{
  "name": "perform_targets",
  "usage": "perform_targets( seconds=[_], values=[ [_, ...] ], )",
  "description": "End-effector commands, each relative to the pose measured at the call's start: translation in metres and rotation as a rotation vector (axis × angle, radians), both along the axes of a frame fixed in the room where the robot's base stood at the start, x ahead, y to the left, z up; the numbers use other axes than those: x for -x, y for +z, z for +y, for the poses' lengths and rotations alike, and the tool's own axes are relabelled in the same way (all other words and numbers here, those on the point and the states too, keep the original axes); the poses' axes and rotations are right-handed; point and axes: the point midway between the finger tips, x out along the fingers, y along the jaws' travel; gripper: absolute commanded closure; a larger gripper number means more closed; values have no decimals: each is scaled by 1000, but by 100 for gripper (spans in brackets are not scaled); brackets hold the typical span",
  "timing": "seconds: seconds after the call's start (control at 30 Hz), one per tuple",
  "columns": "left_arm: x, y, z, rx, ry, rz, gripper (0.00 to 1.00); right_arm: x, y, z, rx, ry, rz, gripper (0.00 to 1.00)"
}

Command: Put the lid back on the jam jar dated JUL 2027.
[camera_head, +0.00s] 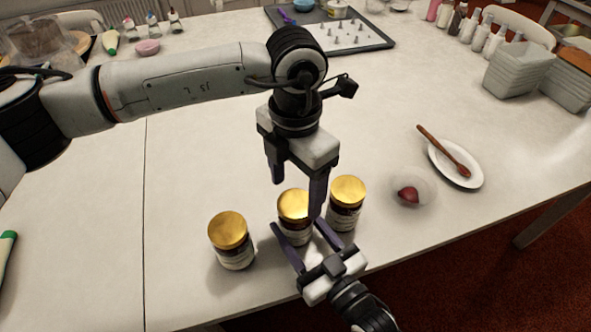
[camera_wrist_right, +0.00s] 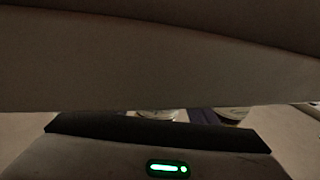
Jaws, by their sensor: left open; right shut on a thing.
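Three dark jam jars with gold lids stand near the front edge of the table: a left jar (camera_head: 231,241), a middle jar (camera_head: 293,214) and a right jar (camera_head: 346,203). Their white labels are too small to read, so I cannot tell which is dated JUL 2027. My right gripper (camera_head: 297,227) is shut on the middle jar from the front, one finger on each side. My left gripper (camera_head: 295,196) points down, open, just above and behind the middle jar, with one finger partly covering its lid.
A small clear bowl with a dark red content (camera_head: 408,194) and a white plate (camera_head: 468,177) with a wooden-handled brush lie to the right. A tray with piping tips (camera_head: 372,41) is at the back. The table left of the jars is mostly clear.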

Motion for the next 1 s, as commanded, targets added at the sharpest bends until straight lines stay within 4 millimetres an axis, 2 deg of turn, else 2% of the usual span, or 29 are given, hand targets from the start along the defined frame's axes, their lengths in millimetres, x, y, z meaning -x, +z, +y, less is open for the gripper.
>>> perform_targets(
  seconds=[0.03,0.2,0.57,0.83,1.0],
  values=[
    [0,-8,0,0,1,3,32,0,-1,0,1,0,2,100],
    [0,-24,0,0,1,1,32,0,-1,0,1,0,2,100],
    [0,-28,0,-1,0,-1,32,0,-1,0,1,0,2,100],
    [0,-28,0,-1,0,-1,74,0,-1,0,1,0,2,100],
    [0,-28,0,-1,-9,-1,74,0,-1,0,1,0,2,100]
  ],
)
